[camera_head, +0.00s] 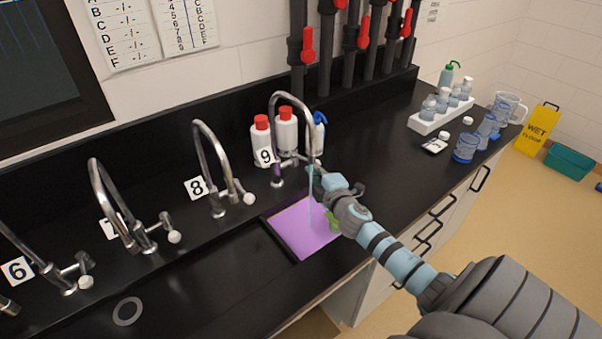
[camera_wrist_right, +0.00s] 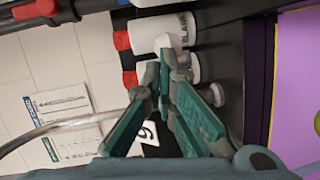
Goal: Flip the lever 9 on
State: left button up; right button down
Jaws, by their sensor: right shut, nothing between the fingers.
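Tap 9 (camera_head: 277,168) is a chrome gooseneck tap behind the purple sink, with a white number 9 label (camera_head: 265,157) beside it. A thin pale-blue stream (camera_head: 311,205) runs from its spout down into the sink. Its lever (camera_head: 295,160) is at the right of its base, partly hidden by my gripper. My right gripper (camera_head: 316,170) is at the lever, shut with nothing held. In the right wrist view, its teal fingers (camera_wrist_right: 168,65) are close together, with a small white piece just beyond the tips; contact is unclear. The label 9 (camera_wrist_right: 150,132) shows below them. My left gripper is out of view.
Red-capped white bottles (camera_head: 286,130) and a blue-topped bottle (camera_head: 317,133) stand behind tap 9. The purple-bottomed sink (camera_head: 295,235) is below. Tap 8 (camera_head: 213,170) and other taps stand to the left. A white rack of bottles (camera_head: 428,125) and beakers are at the right.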

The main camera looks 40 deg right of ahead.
jog(key=shift+d+f+b, duration=0.1)
jog(key=shift+d+b, duration=0.2)
jog(key=shift+d, duration=0.8)
jog(key=shift+w+d, duration=0.25)
jog(key=shift+d, duration=0.8)
